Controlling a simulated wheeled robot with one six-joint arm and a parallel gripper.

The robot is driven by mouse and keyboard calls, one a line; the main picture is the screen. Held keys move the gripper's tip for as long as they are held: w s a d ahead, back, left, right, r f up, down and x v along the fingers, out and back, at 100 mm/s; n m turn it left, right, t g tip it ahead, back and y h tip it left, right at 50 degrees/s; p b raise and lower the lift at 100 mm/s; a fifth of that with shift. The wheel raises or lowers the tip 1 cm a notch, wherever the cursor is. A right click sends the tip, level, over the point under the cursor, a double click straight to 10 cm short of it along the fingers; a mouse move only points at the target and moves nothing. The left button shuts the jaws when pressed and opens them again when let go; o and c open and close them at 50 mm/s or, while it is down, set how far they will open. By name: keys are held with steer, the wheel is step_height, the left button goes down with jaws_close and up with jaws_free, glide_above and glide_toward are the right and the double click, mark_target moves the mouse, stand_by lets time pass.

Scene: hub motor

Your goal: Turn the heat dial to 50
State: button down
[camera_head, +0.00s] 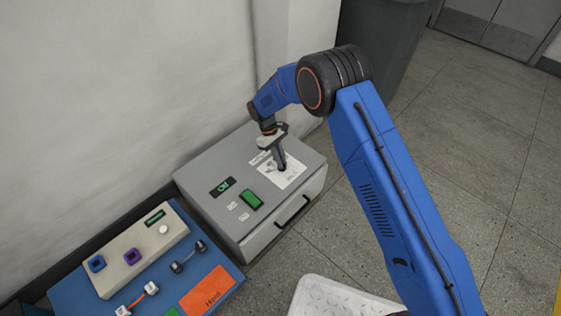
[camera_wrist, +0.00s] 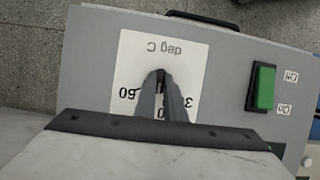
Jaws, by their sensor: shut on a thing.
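The heat dial sits on a white scale plate (camera_head: 290,176) on top of a grey box (camera_head: 218,163). In the wrist view the plate (camera_wrist: 131,50) reads "deg C" upside down, with a 60 and part of a 30 showing. My gripper (camera_head: 281,164) points down onto the dial from above. In the wrist view my gripper (camera_wrist: 161,78) has its fingertips close together on the dial, with only a small dark part of the dial (camera_wrist: 161,75) between them. The fingers and gripper body hide most of the dial and the other numbers, so I cannot tell its setting.
A green switch (camera_head: 251,200) and a small display (camera_head: 223,187) are on the same box, which has a front handle (camera_head: 292,211). A blue board (camera_head: 66,291) with a beige panel and an orange "Hold" area (camera_head: 207,290) lies at the lower left. A wall stands behind.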

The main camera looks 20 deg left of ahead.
steer(key=shift+w+m+g+y, duration=0.15)
steer(key=shift+m+g+y, duration=0.35)
steer(key=shift+m, duration=1.5)
steer(key=c, duration=1.8)
jaws_free()
steer(key=shift+c, duration=0.2)
steer(key=v, duration=1.7)
steer(key=shift+w, duration=0.35)
steer(key=shift+a+r, duration=0.1)
